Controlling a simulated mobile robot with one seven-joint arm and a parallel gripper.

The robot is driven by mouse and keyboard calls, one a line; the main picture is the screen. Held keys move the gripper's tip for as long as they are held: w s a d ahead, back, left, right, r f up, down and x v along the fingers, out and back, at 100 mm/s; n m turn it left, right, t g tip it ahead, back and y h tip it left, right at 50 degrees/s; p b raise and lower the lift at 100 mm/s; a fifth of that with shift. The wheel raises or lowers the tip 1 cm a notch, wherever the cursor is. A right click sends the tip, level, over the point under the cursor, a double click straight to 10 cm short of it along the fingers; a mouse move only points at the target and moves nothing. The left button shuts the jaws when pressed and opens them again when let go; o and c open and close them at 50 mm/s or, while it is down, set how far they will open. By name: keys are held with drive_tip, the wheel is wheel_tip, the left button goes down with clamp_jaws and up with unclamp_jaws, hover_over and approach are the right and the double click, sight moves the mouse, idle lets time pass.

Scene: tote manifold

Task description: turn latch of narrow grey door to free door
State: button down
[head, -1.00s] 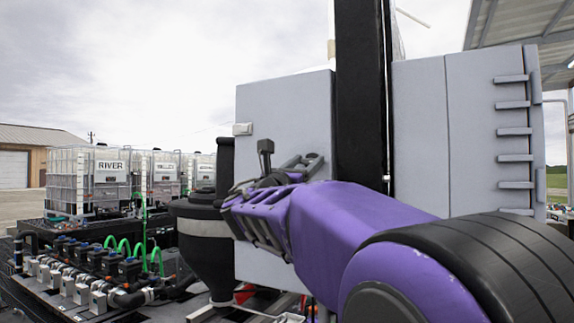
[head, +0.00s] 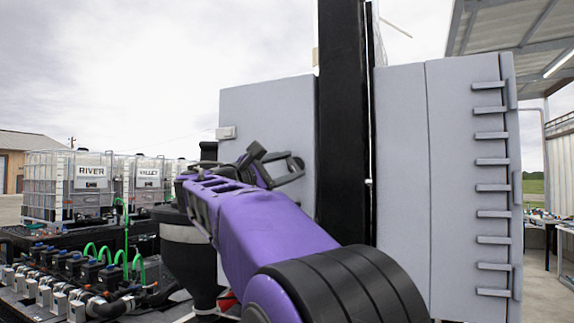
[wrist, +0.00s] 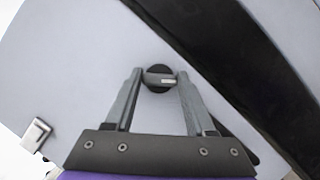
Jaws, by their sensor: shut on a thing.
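The narrow grey door (head: 265,110) stands upright left of a black post and looks closed. In the wrist view its grey face (wrist: 75,60) fills the left and middle. The latch (wrist: 160,77) is a dark round base with a short grey handle lying across it. My gripper (wrist: 160,82) has one finger on each side of the handle, tips against its ends, shut on it. In the head view my gripper (head: 298,170) is at the door's right part, near the post. The latch is hidden there behind the fingers.
A small metal fitting (head: 226,133) sits on the door's left edge. The black post (head: 342,120) rises close to the right of my gripper. A black vessel (head: 185,250) and manifold valves are at lower left.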

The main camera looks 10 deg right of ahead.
drive_tip(key=m+g, duration=0.1)
drive_tip(key=m, duration=0.3)
drive_tip(key=shift+r+g+p, duration=0.1)
drive_tip(key=shift+g+p, duration=0.2)
drive_tip(key=shift+p, duration=0.1)
drive_tip(key=shift+m+g+y, duration=0.5)
drive_tip(key=shift+m+y, duration=0.2)
drive_tip(key=shift+m, duration=1.1)
drive_tip(key=shift+c, duration=1.2)
unclamp_jaws()
drive_tip(key=v, duration=1.7)
drive_tip(key=shift+a, duration=0.25)
